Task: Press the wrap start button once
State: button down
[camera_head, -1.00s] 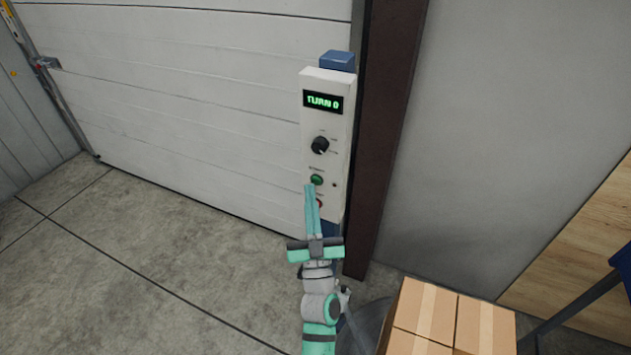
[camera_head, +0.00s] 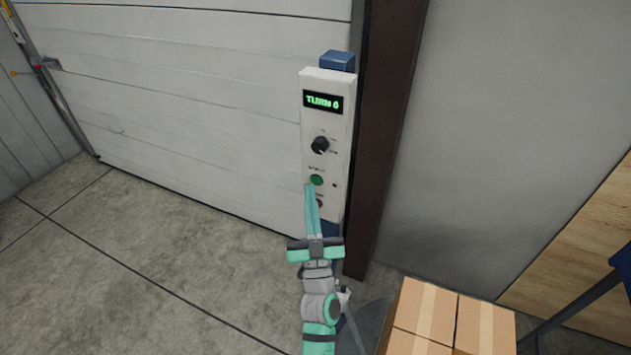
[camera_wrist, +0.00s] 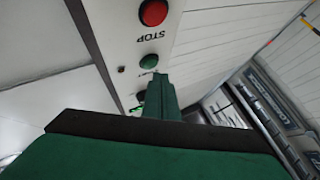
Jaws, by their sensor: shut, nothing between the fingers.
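A white control panel (camera_head: 344,110) stands upright in front of the shutter door. Its display (camera_head: 323,102) reads "TURN 0" in green. A black knob (camera_head: 320,145) sits below the display. The green button (camera_head: 317,180) is under the knob, and it also shows in the wrist view (camera_wrist: 149,61). The red button (camera_head: 319,203) is lower, partly hidden by my fingers; in the wrist view the red button (camera_wrist: 153,13) has the word STOP beside it. My gripper (camera_head: 309,187) is shut and empty, its tips just below and left of the green button. I cannot tell whether they touch it.
Strapped cardboard boxes (camera_head: 428,312) stand at the lower right. A dark brown post (camera_head: 386,130) rises just right of the panel. The concrete floor (camera_head: 150,260) on the left is clear.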

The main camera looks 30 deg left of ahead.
jog(key=shift+w, duration=0.2)
dwell(0.5)
jog(key=shift+w, duration=0.25)
jog(key=shift+w, duration=0.4)
dwell(0.8)
jog(key=shift+s, duration=0.8)
jog(key=shift+s+d, duration=0.15)
jog(key=shift+s, duration=2.35)
